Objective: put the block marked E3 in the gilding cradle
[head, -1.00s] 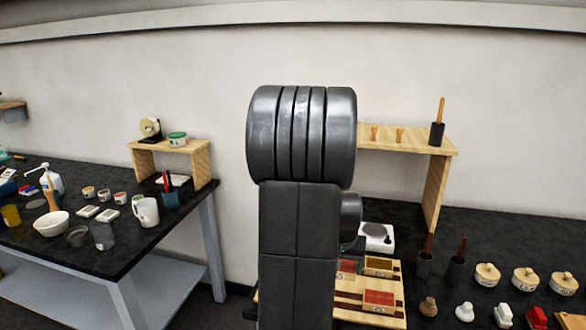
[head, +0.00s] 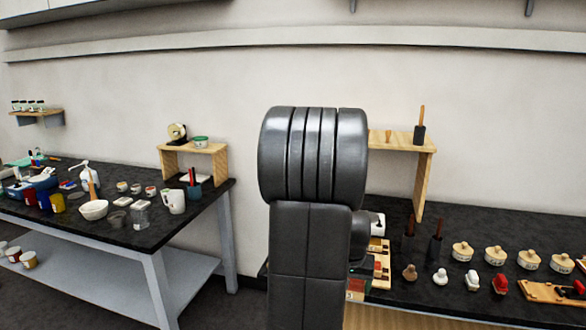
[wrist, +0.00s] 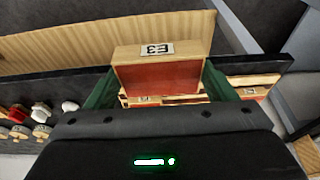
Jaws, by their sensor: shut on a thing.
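The block marked E3 (wrist: 165,75) is in my gripper (wrist: 158,84) in the wrist view. It is pale wood with a red face and a white label on top. The green fingers are shut on its two sides. Behind and below it, the wrist view shows part of a wooden tray (wrist: 262,81) with red parts and another label too small to read surely. I cannot tell which thing is the gilding cradle.
The dark right bench (head: 450,222) holds several wooden-lidded pots (head: 495,256), stamps and a wooden board (head: 550,291) with red pieces. A small wooden shelf (head: 424,180) stands at its back. The left table (head: 130,236) is crowded with bowls and cups. A floor gap separates them.

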